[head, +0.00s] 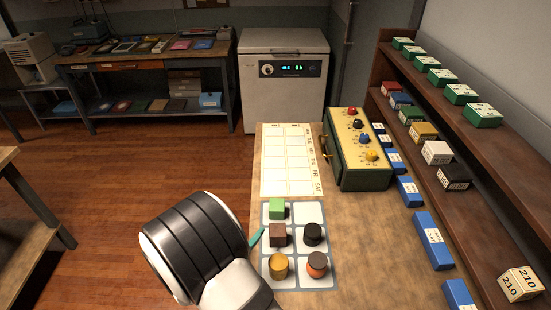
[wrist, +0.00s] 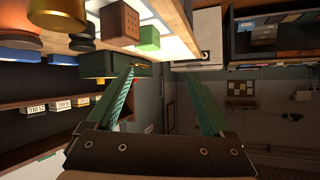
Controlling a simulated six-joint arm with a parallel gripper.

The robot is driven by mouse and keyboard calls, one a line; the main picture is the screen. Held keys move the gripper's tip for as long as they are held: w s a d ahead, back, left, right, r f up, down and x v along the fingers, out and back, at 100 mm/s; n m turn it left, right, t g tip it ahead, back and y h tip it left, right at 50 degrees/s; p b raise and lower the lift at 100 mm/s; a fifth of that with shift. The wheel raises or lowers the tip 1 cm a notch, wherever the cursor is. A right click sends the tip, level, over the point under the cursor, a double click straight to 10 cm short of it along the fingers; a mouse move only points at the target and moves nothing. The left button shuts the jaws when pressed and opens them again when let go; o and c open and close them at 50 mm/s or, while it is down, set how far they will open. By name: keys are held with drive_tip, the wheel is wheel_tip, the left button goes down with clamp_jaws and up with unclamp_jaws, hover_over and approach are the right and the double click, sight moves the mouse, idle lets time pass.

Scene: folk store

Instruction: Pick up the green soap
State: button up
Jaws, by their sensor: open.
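The green soap (head: 277,208) is a small green block in the top left cell of a pale gridded tray (head: 309,209) on the table. In the wrist view the green soap (wrist: 149,37) shows upside down near the top, beyond a brown block. My gripper (head: 256,237) is at the tray's left edge, beside the brown block and nearer than the soap; only a teal finger shows there, the rest hidden by my arm. In the wrist view my gripper (wrist: 157,73) has its two teal fingers wide apart with nothing between them.
The brown block (head: 279,235) stands just in front of the soap. A black round item (head: 313,234), a yellow one (head: 278,266) and an orange-and-black one (head: 317,265) share the tray. A control box (head: 357,150) stands behind right. A shelf (head: 500,165) lines the right.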

drive_tip(key=h, duration=0.1)
approach(277, 204)
drive_tip(key=shift+n+t+h, duration=0.3)
drive_tip(key=shift+t, duration=0.1)
drive_tip(key=x, duration=0.3)
drive_tip(key=f+x, duration=0.1)
drive_tip(key=x, duration=0.3)
drive_tip(key=c, duration=1.3)
clamp_jaws()
